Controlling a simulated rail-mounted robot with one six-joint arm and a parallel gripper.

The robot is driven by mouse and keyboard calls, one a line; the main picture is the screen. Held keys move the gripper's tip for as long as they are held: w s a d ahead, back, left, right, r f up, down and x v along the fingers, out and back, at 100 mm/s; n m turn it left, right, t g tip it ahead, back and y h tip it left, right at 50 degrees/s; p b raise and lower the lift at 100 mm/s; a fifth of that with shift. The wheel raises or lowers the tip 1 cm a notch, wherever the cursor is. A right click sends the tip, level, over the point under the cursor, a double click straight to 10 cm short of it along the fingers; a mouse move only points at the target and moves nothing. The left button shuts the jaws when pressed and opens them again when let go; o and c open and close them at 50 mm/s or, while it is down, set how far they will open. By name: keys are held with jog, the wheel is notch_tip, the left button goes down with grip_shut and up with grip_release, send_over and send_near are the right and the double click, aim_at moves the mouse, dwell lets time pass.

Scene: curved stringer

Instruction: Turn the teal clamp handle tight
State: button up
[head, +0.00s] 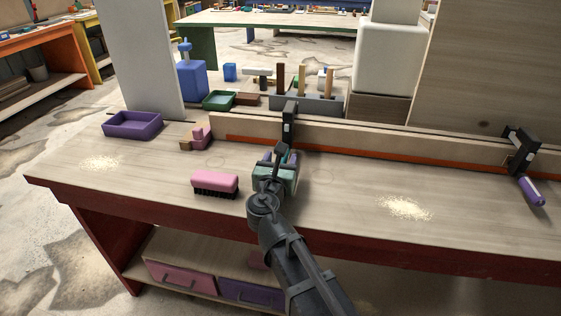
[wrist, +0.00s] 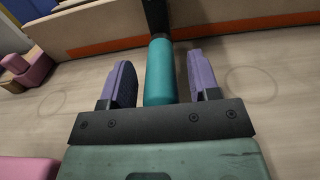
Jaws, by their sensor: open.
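The teal clamp handle (wrist: 159,72) is a smooth cylinder, seen in the wrist view below a dark clamp (wrist: 154,14). My gripper (wrist: 163,75) has two purple fingers, one on each side of the handle. The fingers are open, with a gap on both sides, so they do not touch it.
A pink brush (head: 215,184) lies left of my gripper. A pink block tool (head: 201,138) and a purple tray (head: 133,124) stand farther left. A second clamp with a purple handle (head: 532,191) is at the right. Sawdust (head: 405,208) lies on the otherwise clear bench right of my gripper.

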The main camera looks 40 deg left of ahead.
jog(key=c, duration=0.9)
jog(key=shift+m, duration=0.8)
jog(key=o, duration=0.9)
jog(key=shift+s+d, duration=0.1)
jog(key=v, duration=1)
jog(key=shift+s+d, duration=0.1)
jog(key=shift+s, duration=0.2)
